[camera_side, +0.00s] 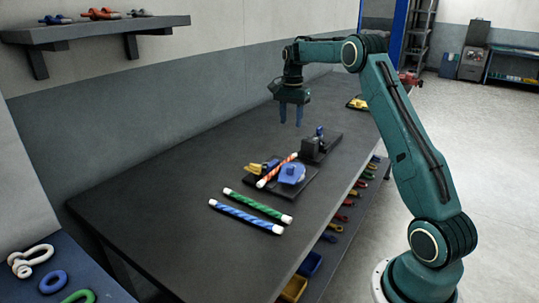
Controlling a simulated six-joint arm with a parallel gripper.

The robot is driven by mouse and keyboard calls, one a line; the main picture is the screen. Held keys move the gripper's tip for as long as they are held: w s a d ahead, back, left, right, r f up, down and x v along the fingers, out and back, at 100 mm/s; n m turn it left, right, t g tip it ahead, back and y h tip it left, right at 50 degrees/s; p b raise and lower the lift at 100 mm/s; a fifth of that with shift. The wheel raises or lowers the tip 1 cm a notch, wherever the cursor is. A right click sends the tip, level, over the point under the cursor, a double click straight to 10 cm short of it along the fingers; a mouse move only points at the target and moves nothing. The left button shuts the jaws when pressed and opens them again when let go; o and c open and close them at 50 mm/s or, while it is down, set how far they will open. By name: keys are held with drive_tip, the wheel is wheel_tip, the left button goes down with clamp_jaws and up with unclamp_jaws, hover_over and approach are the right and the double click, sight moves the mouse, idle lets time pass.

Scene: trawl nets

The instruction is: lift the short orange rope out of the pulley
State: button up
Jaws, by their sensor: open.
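The short orange rope (273,173) has white ends and orange-and-white stripes. It lies slantwise at the blue pulley (292,173), along its left side. I cannot tell how deep it sits in the pulley's groove. The pulley is on a dark base plate (301,187) on the table, with a yellow part (254,168) to its left. My gripper (291,124) is open and empty, pointing down, with blue fingers. It hangs above the table, higher in the picture than the pulley and apart from the rope.
A green rope (257,206) and a blue rope (245,216) lie on the dark table (150,200) in front of the pulley. A dark block fixture (312,148) stands just behind it. A wall shelf (95,28) is at upper left. The table's left part is clear.

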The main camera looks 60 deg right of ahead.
hover_over(290, 157)
drive_tip(key=shift+w+f, duration=0.1)
drive_tip(key=shift+f, duration=4.1)
drive_tip(key=shift+f, duration=0.1)
drive_tip(key=shift+f, duration=2.45)
drive_tip(key=shift+c, duration=0.4)
clamp_jaws()
